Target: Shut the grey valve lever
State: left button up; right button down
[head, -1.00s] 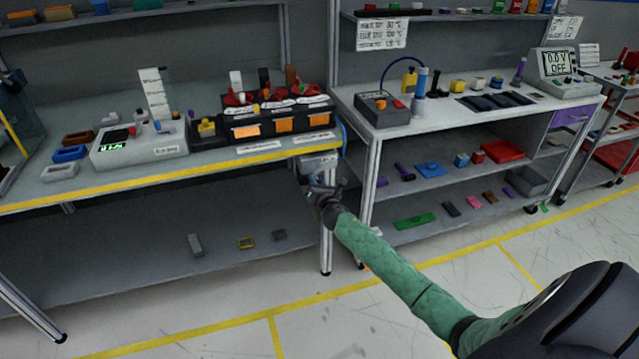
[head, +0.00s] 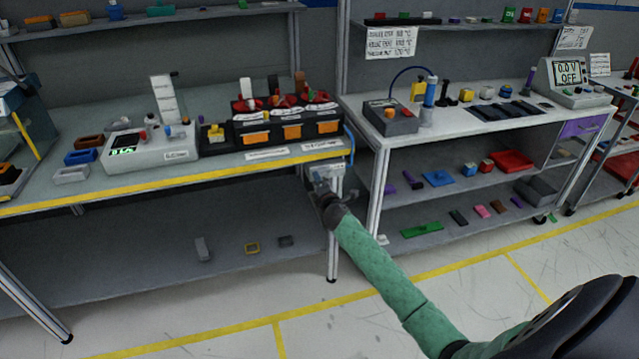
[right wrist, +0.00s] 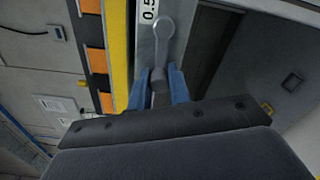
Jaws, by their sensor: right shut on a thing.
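The grey valve lever (right wrist: 163,50) shows in the right wrist view, with its round hub at the top and its arm running down between my blue fingers. It is mounted on a light grey strip beside the bench's yellow edge. My right gripper (right wrist: 160,88) is shut on the lever's lower end. In the head view my right gripper (head: 324,186) is at the right front corner of the left bench, just below the tabletop. The lever is too small and covered to make out there. My left gripper is not in view.
The left bench (head: 230,163) has a yellow front edge and carries a black module (head: 285,120) with orange labels. A bench leg (head: 333,255) stands close to my right forearm. A second bench (head: 460,124) stands to the right. A lower shelf (head: 150,255) lies below the left bench.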

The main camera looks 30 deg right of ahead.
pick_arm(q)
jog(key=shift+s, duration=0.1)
pick_arm(e)
jog(key=shift+r+m, duration=0.2)
jog(key=shift+m, duration=0.2)
jog(key=c, duration=1.3)
grip_release()
jog(key=shift+d, duration=0.1)
jog(key=shift+s, duration=0.1)
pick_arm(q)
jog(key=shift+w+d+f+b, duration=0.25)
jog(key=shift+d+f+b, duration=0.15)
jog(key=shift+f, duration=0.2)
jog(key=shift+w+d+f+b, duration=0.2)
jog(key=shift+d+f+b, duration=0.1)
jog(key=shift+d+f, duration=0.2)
pick_arm(e)
jog(key=v, duration=0.7)
jog(key=shift+s, duration=0.3)
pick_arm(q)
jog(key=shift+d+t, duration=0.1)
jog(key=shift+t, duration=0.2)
pick_arm(e)
jog(key=shift+m, duration=0.3)
